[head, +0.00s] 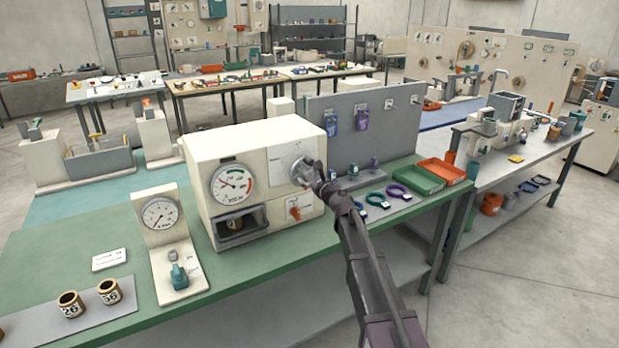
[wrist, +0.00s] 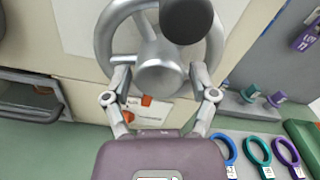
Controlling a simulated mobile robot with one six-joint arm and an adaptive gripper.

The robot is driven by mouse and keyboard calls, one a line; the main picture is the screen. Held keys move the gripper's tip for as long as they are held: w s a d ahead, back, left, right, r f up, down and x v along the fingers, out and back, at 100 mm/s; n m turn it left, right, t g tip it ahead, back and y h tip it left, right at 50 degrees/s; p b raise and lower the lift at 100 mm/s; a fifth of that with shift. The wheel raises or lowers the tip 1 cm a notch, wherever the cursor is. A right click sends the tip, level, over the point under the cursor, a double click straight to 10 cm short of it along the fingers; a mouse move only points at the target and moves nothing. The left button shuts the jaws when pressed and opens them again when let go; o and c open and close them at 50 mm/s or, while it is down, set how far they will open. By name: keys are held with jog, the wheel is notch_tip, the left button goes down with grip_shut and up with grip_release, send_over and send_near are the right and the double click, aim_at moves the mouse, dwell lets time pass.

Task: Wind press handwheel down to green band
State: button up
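The cream press (head: 250,150) stands on the green bench. Its round dial gauge (head: 233,184) has a green band at the top and a red band at the right. The needle seems to point left of the green band. The grey handwheel (head: 293,160) is on the press front, partly hidden by my gripper (head: 318,178). In the wrist view the handwheel (wrist: 103,40) shows its hub, spokes and a dark knob (wrist: 187,18) at upper right. My gripper (wrist: 160,76) has its fingers spread on either side of the hub; I cannot tell whether they touch it.
An orange-red lever (head: 295,210) is below the handwheel. A second gauge stand (head: 161,215) is left of the press. Coloured rings (head: 377,199) and green and orange trays (head: 443,172) lie to the right, before a grey panel (head: 375,120).

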jog(key=shift+s, duration=0.1)
dwell(0.3)
jog(key=v, duration=1.2)
dwell(1.8)
jog(key=n, duration=1.4)
jog(key=s+d+n, duration=0.1)
jog(key=n, duration=0.6)
jog(key=shift+r+n+p, duration=0.3)
jog(key=shift+r+p, duration=0.05)
jog(key=shift+w, duration=0.15)
jog(key=x, duration=1.3)
jog(key=shift+w+a, duration=0.15)
jog(key=shift+w, duration=0.05)
